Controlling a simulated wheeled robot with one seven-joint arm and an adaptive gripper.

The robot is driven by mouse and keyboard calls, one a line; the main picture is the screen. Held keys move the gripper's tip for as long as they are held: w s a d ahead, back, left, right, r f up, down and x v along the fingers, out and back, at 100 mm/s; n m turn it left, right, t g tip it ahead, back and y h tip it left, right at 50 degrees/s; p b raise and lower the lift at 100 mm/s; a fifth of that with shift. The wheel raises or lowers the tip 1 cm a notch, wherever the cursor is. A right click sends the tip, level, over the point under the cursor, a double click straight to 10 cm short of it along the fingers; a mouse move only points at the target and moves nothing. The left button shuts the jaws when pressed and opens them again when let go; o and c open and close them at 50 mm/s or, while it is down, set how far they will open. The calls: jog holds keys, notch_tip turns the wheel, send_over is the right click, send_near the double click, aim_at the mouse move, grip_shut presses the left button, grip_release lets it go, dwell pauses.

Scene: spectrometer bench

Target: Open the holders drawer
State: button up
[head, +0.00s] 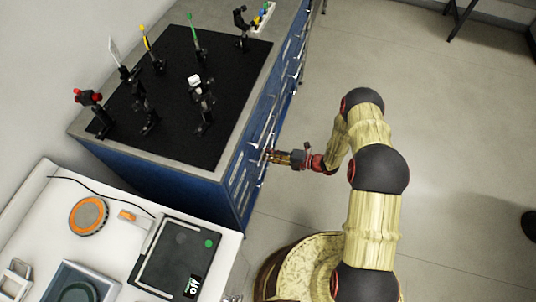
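A blue cabinet (240,193) with several drawers stands left of my arm, and its drawer fronts with pale bar handles face right. My gripper (270,157) is at the drawer front, level with the handles near the cabinet's closer end. The gripper points left and its tip meets or nearly meets a handle. Its fingers are too small and dark to tell whether they are open or shut. I cannot tell which drawer is the holders drawer, as no label is readable. No drawer visibly stands out from the cabinet.
A black board (185,90) on the cabinet top carries several posts and optical mounts. A white table (120,270) at the lower left holds a black device with a screen reading "off", an orange round item (88,216) and a tray. The floor (450,120) on the right is mostly clear.

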jog(key=shift+c, duration=0.4)
grip_shut()
dwell(0.4)
